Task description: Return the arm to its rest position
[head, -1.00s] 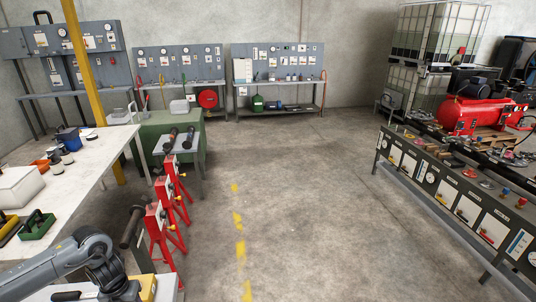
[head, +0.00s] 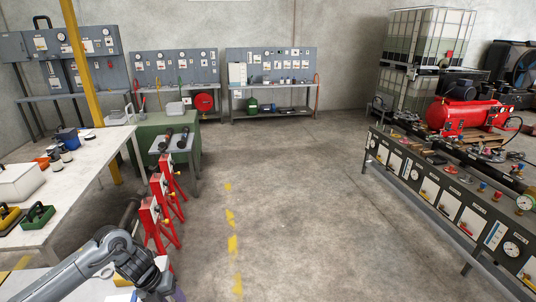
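My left arm (head: 100,257) comes in from the lower left and bends down at its dark wrist (head: 146,275) near the bottom edge. The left gripper's fingers are not visible; the wrist runs down to the frame's edge. My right arm and gripper are not in view. A dark flanged pipe-like piece (head: 130,212) lies by the nearest red stand, partly hidden by my arm. Two more dark flanged pieces (head: 166,138) lie on a small grey table (head: 178,152).
Red stands (head: 161,190) stand in a row right of the white table (head: 90,180). A pale surface (head: 60,287) lies under my arm. A long panelled bench (head: 450,195) with a red compressor (head: 462,115) stands at right. The middle floor (head: 300,200) is clear.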

